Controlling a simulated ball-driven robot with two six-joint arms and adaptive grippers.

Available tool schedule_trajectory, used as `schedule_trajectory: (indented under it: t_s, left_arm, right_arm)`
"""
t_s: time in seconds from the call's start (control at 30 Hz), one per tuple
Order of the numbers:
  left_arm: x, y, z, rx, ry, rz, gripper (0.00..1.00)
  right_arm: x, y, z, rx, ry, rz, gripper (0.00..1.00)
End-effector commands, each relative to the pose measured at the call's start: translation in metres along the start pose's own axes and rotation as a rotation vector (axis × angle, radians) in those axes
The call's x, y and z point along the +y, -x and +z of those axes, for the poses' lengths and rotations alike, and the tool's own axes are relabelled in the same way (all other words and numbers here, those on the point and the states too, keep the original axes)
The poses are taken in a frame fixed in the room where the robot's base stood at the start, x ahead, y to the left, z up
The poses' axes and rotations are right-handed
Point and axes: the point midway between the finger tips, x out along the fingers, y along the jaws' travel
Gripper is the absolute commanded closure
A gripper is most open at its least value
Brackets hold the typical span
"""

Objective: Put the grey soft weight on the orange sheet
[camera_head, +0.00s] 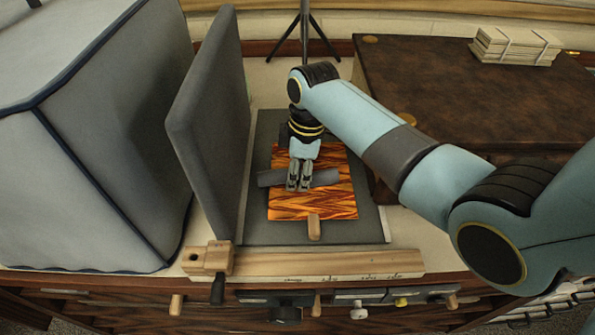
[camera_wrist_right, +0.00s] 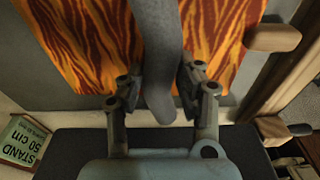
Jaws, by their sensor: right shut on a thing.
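The grey soft weight (camera_head: 325,177) is a long dark grey bar lying crosswise over the orange sheet (camera_head: 338,206). Its left end reaches past the sheet's left edge. My right gripper (camera_head: 299,186) points down over the sheet and is shut on the weight. In the right wrist view the weight (camera_wrist_right: 158,45) runs between the two fingers of the right gripper (camera_wrist_right: 158,82), with the flame-patterned orange sheet (camera_wrist_right: 80,45) behind it. I cannot tell whether the weight touches the sheet. My left gripper is not in view.
The sheet lies on a dark grey board (camera_head: 257,228). A tall grey panel (camera_head: 212,125) stands close on its left. A wooden peg (camera_head: 314,228) sits at the sheet's front edge, with a wooden rail (camera_head: 330,264) before it. A brown table (camera_head: 430,85) is at the back right.

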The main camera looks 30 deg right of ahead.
Motion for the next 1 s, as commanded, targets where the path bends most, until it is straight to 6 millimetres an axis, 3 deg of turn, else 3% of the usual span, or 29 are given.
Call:
schedule_trajectory:
  t_s: [0.23,0.27,0.43,0.77,1.0]
  left_arm:
    - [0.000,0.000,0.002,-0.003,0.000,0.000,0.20]
    - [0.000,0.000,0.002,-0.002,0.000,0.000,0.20]
    - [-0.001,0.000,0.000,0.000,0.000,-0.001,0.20]
    - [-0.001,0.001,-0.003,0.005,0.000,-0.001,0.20]
    - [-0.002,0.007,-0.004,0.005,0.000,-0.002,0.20]
  right_arm:
    - [0.000,0.000,0.000,0.001,0.001,0.001,1.00]
    - [0.000,-0.001,0.000,0.000,0.000,0.000,0.64]
    - [0.000,-0.001,0.000,0.000,0.001,0.000,0.42]
    - [0.000,0.004,-0.001,0.001,0.001,0.002,0.42]
    - [0.001,0.047,-0.001,0.002,0.002,0.004,0.42]
